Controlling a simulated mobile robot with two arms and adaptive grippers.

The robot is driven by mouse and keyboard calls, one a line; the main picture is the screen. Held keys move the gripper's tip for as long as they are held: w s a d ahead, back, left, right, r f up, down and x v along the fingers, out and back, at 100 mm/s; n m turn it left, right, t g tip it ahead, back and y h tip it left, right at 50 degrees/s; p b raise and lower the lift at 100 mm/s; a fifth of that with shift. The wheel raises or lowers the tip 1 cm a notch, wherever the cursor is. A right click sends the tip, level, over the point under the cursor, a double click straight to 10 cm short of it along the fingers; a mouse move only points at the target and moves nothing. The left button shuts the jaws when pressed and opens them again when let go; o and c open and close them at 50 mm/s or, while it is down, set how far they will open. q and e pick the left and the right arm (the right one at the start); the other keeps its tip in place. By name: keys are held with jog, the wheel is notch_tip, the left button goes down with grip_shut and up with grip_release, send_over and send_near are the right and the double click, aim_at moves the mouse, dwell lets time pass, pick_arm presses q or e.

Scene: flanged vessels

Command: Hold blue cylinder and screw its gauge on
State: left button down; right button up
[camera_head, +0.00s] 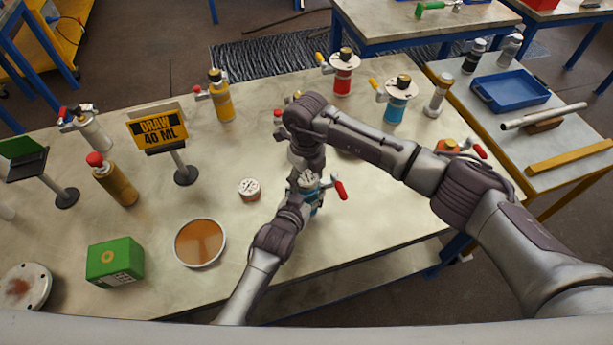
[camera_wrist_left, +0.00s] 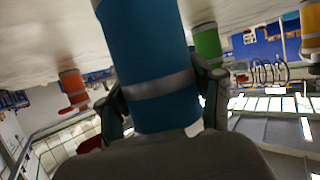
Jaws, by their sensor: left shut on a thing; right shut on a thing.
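The blue cylinder (camera_head: 315,204) stands at the front middle of the table, with a red-handled valve (camera_head: 340,190) at its side. My left gripper (camera_head: 301,200) is shut around its body. The left wrist view shows the blue cylinder (camera_wrist_left: 150,50) between the fingers (camera_wrist_left: 163,95), at a grey band. My right gripper (camera_head: 304,175) points down over the cylinder's top, shut on a pale, gauge-like part (camera_head: 304,182). The fingers largely hide this part, so I cannot tell whether it is seated. Another round white gauge (camera_head: 249,188) lies on the table to the left.
An amber-filled dish (camera_head: 200,242) and a green box (camera_head: 115,262) stand at front left. A "DRAW 40 ML" sign (camera_head: 158,130) stands behind. Yellow (camera_head: 221,100), red (camera_head: 343,75) and second blue (camera_head: 396,100) vessels stand at the back. A side table holds a blue tray (camera_head: 511,90).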

jog(key=m, duration=0.4)
jog(key=shift+m, duration=0.4)
jog(key=m, duration=0.4)
jog(key=shift+m, duration=0.3)
jog(key=o, duration=1.4)
jog(key=shift+c, duration=0.2)
notch_tip(320, 180, up, 12)
pick_arm(q)
jog(key=shift+c, duration=0.5)
grip_release()
